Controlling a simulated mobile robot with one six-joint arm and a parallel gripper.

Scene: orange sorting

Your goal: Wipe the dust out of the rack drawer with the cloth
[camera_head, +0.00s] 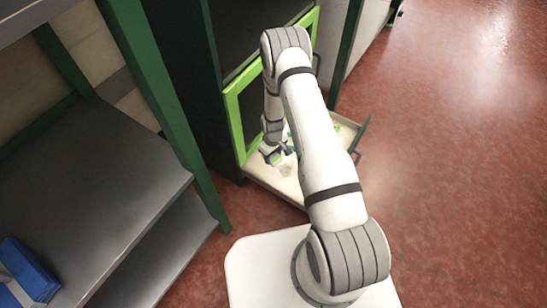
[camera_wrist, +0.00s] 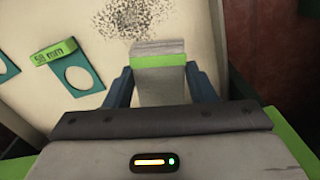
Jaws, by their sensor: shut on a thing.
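My gripper (camera_wrist: 160,82) is shut on a folded grey cloth with a green band (camera_wrist: 160,90), seen between its two blue-grey fingers in the wrist view. The open rack drawer (camera_wrist: 30,100) has a pale floor and lies under the gripper. A speckled patch of dark dust (camera_wrist: 143,14) lies on that floor, just beyond the cloth and cut by the top edge of the view. I cannot tell whether the cloth touches the floor. In the head view my gripper (camera_head: 275,153) is over the left part of the drawer (camera_head: 255,171), and my arm hides much of the drawer.
A green label reading "58 mm" (camera_wrist: 55,51) and a dark green plate with a round hole (camera_wrist: 97,72) lie left of the cloth. The drawer's right wall (camera_wrist: 221,30) is close by. A grey shelf (camera_head: 90,180) with a blue bin (camera_head: 27,272) stands left.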

